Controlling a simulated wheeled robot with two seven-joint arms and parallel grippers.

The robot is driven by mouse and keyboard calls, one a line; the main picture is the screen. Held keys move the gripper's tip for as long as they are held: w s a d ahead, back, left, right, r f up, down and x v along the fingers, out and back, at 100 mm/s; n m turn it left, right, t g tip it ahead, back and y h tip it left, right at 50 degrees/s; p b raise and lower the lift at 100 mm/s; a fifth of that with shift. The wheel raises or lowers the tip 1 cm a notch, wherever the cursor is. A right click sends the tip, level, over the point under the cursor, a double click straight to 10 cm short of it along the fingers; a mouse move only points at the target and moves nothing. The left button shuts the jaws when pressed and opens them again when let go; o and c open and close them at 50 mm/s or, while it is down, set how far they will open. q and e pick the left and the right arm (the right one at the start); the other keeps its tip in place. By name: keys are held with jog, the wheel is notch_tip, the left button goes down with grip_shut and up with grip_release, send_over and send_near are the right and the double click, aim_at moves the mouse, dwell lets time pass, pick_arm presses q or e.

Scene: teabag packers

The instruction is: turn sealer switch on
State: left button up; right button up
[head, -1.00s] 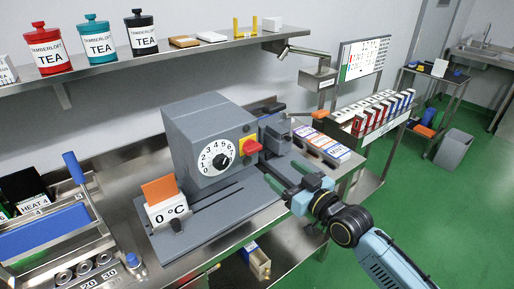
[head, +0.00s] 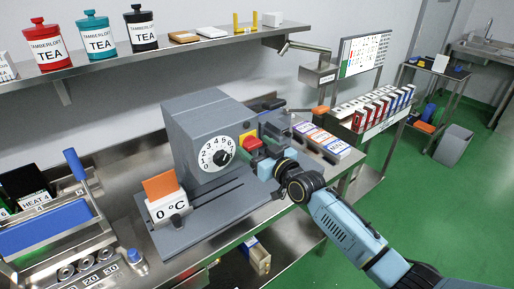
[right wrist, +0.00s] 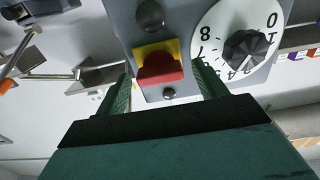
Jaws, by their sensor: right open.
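The grey sealer (head: 195,120) stands on the steel bench with a numbered white dial (head: 216,156) on its front. Its red switch (head: 251,142) sits on a yellow plate beside the dial; part of that area is hidden by my arm. My right gripper (head: 264,148) is at the switch. In the right wrist view, the red switch (right wrist: 160,69) lies between the two green fingers of my open right gripper (right wrist: 163,75), one on each side. I cannot tell whether the fingers touch it. My left gripper is not in view.
A blue-handled device (head: 55,228) is at the left. Labelled boxes (head: 322,142) and a rack of packets (head: 380,108) are right of the sealer. Tea tins (head: 96,36) stand on the shelf above.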

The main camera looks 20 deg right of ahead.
jog(key=c, duration=1)
jog(key=shift+m, duration=0.4)
jog(key=m, duration=0.8)
jog(key=shift+f, duration=0.1)
jog(key=m, duration=0.5)
jog(key=shift+m+p, duration=0.35)
jog(key=shift+m, duration=1.65)
